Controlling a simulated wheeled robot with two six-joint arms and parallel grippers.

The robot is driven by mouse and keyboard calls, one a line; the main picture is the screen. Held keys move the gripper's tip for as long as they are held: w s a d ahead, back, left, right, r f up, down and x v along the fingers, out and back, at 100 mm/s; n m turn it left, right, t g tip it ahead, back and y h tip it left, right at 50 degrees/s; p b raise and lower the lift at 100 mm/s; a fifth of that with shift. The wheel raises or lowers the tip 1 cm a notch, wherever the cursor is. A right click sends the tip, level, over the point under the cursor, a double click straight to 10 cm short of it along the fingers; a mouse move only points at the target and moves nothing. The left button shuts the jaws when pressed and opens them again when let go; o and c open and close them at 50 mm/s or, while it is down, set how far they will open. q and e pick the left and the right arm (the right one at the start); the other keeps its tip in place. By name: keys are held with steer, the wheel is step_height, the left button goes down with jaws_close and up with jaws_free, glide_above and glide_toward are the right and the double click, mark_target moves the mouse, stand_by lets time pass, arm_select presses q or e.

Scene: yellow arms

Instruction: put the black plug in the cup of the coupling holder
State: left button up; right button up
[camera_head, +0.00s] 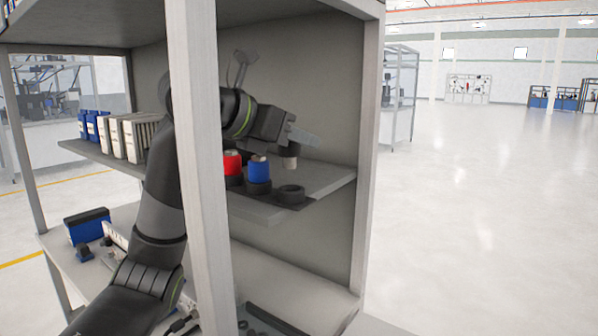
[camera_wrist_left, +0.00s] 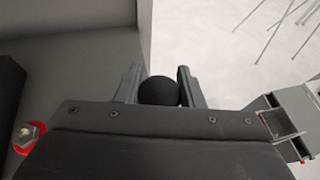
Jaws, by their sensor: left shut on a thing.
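My left gripper (camera_head: 294,139) reaches over the middle shelf from the left. It is shut on the black plug (camera_wrist_left: 159,91), whose round black top shows between the two fingers (camera_wrist_left: 158,84) in the left wrist view. In the head view the plug (camera_head: 289,157) hangs below the fingers, with a paler lower end. The coupling holder (camera_head: 302,206) lies on the shelf. Its right cup (camera_head: 290,194) is an empty black ring, below the plug and apart from it. A red coupling (camera_head: 232,164) and a blue coupling (camera_head: 258,170) stand in its other cups. My right gripper is not in view.
A pale shelf post (camera_head: 196,130) stands in front, and a right rear post (camera_head: 367,150) bounds the shelf. White and blue boxes (camera_head: 118,137) stand on the shelf's left. A blue bin (camera_head: 88,226) sits lower left. The shelf right of the holder is bare.

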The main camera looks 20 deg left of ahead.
mark_target(285, 167)
arm_select(q)
steer(key=shift+f, duration=0.8)
steer(key=f, duration=0.3)
steer(key=shift+w+d+p, duration=0.1)
steer(key=shift+d+p, duration=0.15)
steer(key=shift+p, duration=0.1)
steer(key=shift+a+f, duration=0.15)
steer(key=shift+f, duration=0.35)
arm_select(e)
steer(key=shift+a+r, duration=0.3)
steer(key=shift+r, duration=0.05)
arm_select(q)
steer(key=shift+f, duration=0.2)
steer(key=o, duration=1)
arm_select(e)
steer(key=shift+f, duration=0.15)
